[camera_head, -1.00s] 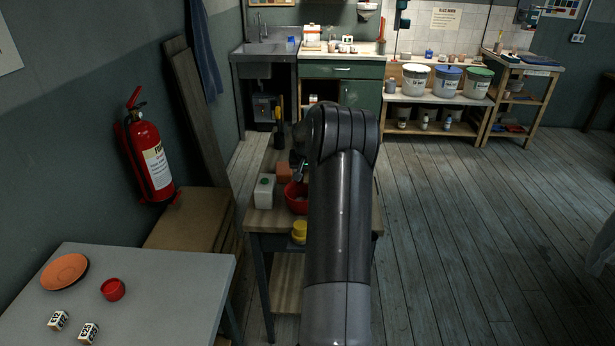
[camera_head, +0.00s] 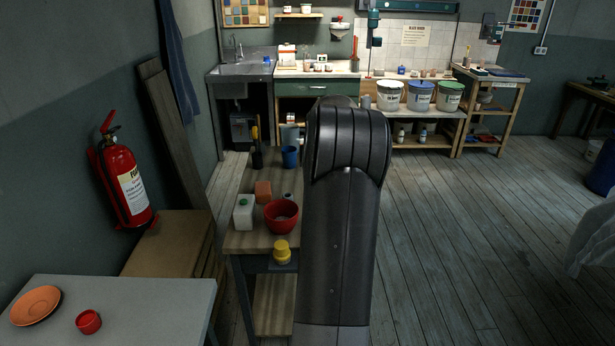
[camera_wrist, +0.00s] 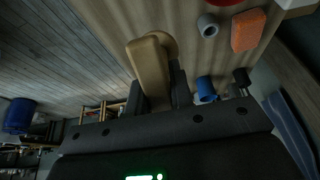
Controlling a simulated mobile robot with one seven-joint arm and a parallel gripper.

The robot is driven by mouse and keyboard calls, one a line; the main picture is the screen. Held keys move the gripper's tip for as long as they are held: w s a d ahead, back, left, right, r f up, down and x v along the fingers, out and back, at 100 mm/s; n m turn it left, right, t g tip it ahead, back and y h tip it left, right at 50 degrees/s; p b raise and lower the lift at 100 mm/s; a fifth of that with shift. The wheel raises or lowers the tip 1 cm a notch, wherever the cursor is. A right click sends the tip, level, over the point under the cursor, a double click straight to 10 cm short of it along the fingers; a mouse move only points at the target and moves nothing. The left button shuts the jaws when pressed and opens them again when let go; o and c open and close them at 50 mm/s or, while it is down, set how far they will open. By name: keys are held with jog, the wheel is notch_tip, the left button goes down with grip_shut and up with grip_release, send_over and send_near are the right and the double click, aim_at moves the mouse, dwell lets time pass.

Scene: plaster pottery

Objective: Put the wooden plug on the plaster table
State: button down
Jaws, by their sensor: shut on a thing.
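In the wrist view my gripper (camera_wrist: 158,90) is shut on the wooden plug (camera_wrist: 148,66), a tan piece with a rounded end, held between the fingers. A wooden tabletop (camera_wrist: 120,22) shows beyond it; I cannot tell whether the plug touches it. In the head view my arm hides the gripper and plug. The wood-topped table (camera_head: 243,242) stands in the middle; a grey table (camera_head: 150,298) is at lower left. The frames do not make clear which is the plaster table.
On the wood-topped table stand a red bowl (camera_head: 282,217), a white container (camera_head: 243,213), an orange block (camera_head: 263,191), a blue cup (camera_head: 290,157) and a yellow object (camera_head: 282,253). A red cup (camera_head: 88,322) and an orange plate (camera_head: 36,305) are on the grey table.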

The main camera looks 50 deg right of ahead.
jog(key=shift+w+d+r+m, duration=0.15)
jog(key=shift+w+m, duration=0.3)
jog(key=shift+m, duration=0.05)
jog(key=w+f+m+g+y, duration=0.3)
jog(key=w+m, duration=0.9)
jog(key=m, duration=0.9)
jog(key=shift+t+y, duration=0.3)
jog(key=shift+t, duration=0.2)
jog(key=shift+f, duration=3.45)
jog(key=shift+s+f, duration=0.1)
jog(key=shift+f, duration=0.3)
jog(key=c, duration=1.2)
grip_release()
jog(key=shift+r, duration=0.1)
jog(key=r, duration=1)
jog(key=shift+s+d+r, duration=0.15)
jog(key=shift+s+r, duration=0.15)
jog(key=shift+s, duration=0.1)
